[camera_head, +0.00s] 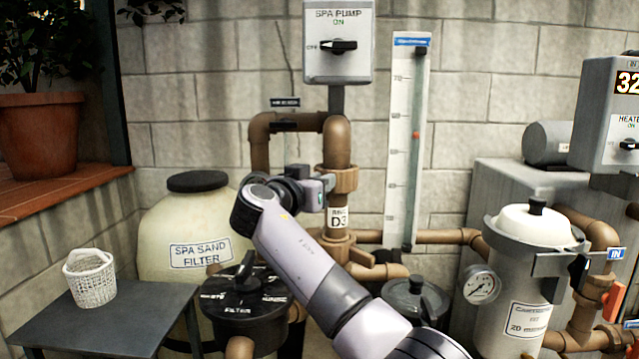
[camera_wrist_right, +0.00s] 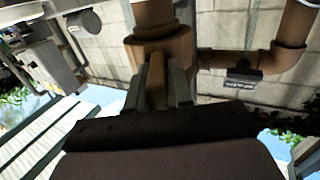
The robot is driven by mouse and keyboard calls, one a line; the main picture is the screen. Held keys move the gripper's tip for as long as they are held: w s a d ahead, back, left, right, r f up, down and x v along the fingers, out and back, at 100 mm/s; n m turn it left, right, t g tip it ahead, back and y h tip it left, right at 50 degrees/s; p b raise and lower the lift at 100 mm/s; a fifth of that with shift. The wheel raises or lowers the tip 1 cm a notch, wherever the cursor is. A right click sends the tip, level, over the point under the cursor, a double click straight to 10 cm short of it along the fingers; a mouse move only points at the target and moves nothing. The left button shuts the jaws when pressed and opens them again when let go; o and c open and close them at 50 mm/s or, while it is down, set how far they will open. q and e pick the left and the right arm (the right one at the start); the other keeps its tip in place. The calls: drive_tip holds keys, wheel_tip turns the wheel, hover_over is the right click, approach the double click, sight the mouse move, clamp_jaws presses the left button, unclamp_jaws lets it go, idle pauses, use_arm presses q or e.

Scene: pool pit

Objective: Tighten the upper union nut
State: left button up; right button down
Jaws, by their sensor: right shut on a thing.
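The upper union nut (camera_head: 347,180) is a brown ring on the vertical brown pipe below the elbow, above the white D3 label (camera_head: 338,217). My right gripper (camera_head: 326,185) reaches it from the left side in the head view. In the right wrist view, my right gripper (camera_wrist_right: 158,88) is shut on a brown lug (camera_wrist_right: 157,75) that sticks out from the nut (camera_wrist_right: 165,48). The fingers hide part of the lug and the near side of the nut. A lower brown union (camera_head: 337,247) sits under the label. My left gripper is not in view.
The spa pump switch box (camera_head: 338,60) is above the pipe. A flow gauge board (camera_head: 402,150) stands just right. The black-lidded multiport valve (camera_head: 243,297) and sand filter (camera_head: 187,225) are left. A grey table (camera_head: 130,325) bears a white basket (camera_head: 90,278).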

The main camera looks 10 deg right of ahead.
wheel_tip(320, 180, up, 2)
drive_tip(key=shift+r, duration=0.1)
drive_tip(key=c, duration=1.1)
unclamp_jaws()
drive_tip(key=shift+f, duration=0.3)
drive_tip(key=shift+s+a+f, duration=0.1)
drive_tip(key=shift+s+a, duration=0.25)
drive_tip(key=shift+a, duration=0.05)
drive_tip(key=b+v, duration=0.1)
drive_tip(key=v, duration=0.5)
drive_tip(key=shift+b, duration=0.4)
drive_tip(key=shift+s, duration=0.15)
